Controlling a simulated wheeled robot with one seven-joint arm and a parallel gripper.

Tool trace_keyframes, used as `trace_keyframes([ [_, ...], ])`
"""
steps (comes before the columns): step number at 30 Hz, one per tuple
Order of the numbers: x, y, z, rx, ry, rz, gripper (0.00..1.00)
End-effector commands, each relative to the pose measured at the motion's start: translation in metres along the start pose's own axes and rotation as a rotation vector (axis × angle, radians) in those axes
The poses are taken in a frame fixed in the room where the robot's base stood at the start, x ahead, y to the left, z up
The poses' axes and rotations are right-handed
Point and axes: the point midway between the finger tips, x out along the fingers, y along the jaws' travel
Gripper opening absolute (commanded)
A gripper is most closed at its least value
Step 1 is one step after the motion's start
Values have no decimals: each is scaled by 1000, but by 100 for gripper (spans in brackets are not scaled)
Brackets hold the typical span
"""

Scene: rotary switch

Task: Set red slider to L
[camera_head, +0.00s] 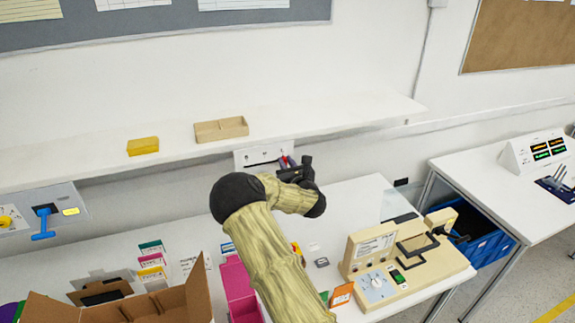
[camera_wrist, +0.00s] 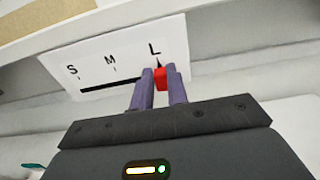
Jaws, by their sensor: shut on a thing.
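The slider panel (camera_wrist: 95,62) is a white plate marked S, M and L from left to right, with a dark slot below the letters. The red slider (camera_wrist: 160,77) is at the right end of the slot, just below the L mark. My gripper (camera_wrist: 156,84) has its two purple-grey fingers around the slider, shut on it. In the head view the panel (camera_head: 251,157) is on the wall under the shelf. My gripper (camera_head: 290,165) reaches its right part and hides some of it. The fingers cover part of the slider.
A white shelf (camera_head: 330,112) juts out above the panel and holds a yellow box (camera_head: 143,146) and a tan tray (camera_head: 221,130). On the table below stand a beige machine (camera_head: 400,262), a pink bin (camera_head: 238,290) and a cardboard box (camera_head: 165,305). A blue-handled switch (camera_head: 43,222) is at left.

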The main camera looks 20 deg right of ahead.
Motion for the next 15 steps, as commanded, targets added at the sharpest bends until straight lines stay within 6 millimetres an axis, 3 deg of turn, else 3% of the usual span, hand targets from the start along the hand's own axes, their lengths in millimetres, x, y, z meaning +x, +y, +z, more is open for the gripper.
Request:
trace_keyframes([
  [2, -1, -4, 0, -2, 2, -9, 0],
  [3, -1, -4, 0, -2, 2, -9, 19],
  [6, -1, -4, 0, -2, 2, -9, 38],
  [15, -1, -2, 0, -1, 1, -6, 38],
])
